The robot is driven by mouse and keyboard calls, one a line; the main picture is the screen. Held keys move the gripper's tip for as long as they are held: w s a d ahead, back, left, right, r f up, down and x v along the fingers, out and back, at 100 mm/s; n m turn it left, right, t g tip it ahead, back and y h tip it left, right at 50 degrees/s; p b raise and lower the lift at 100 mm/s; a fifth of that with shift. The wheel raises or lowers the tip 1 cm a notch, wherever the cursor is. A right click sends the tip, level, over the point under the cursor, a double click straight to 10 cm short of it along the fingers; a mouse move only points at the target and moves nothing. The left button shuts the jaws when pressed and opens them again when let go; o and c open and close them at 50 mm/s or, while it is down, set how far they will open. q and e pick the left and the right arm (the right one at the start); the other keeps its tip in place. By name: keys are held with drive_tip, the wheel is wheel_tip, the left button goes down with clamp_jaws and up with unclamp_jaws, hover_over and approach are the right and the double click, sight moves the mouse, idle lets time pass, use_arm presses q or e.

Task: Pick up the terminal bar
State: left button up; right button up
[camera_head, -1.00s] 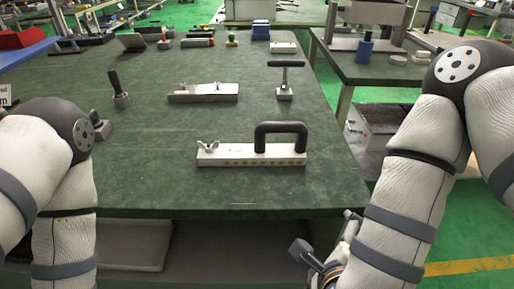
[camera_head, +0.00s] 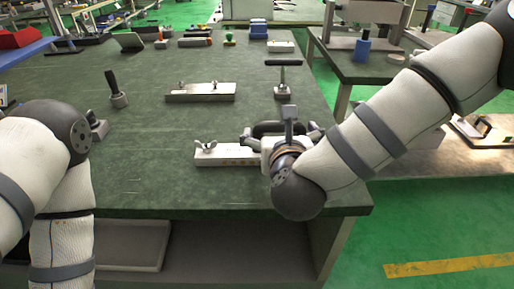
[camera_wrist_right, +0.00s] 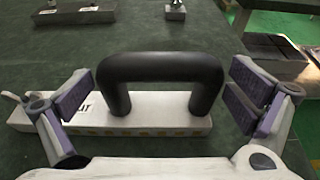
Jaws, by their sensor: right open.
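The terminal bar (camera_head: 222,155), a pale bar with a wing nut at its left end and a black arched handle, lies near the front of the green table. Its right part is hidden by my right arm in the head view. In the right wrist view its handle (camera_wrist_right: 160,62) stands upright between the spread fingers. My right gripper (camera_head: 282,131) is open over the bar; in the wrist view its purple-padded fingers (camera_wrist_right: 160,97) are on either side of the handle, with gaps.
A metal bar with two studs (camera_head: 200,93) lies farther back, beside a T-handled tool (camera_head: 283,80) on the right. A black-handled post (camera_head: 116,90) stands at left. Several small items line the table's far edge. Table surface (camera_head: 150,180) left of the bar is clear.

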drive_tip(key=shift+w+f, duration=0.2)
drive_tip(key=shift+w, duration=0.35)
drive_tip(key=c, duration=1.6)
wheel_tip(320, 180, up, 10)
drive_tip(key=shift+r, duration=0.1)
drive_tip(key=shift+f, duration=5.05)
drive_tip(key=shift+s+f, duration=0.1)
drive_tip(key=shift+f, duration=0.05)
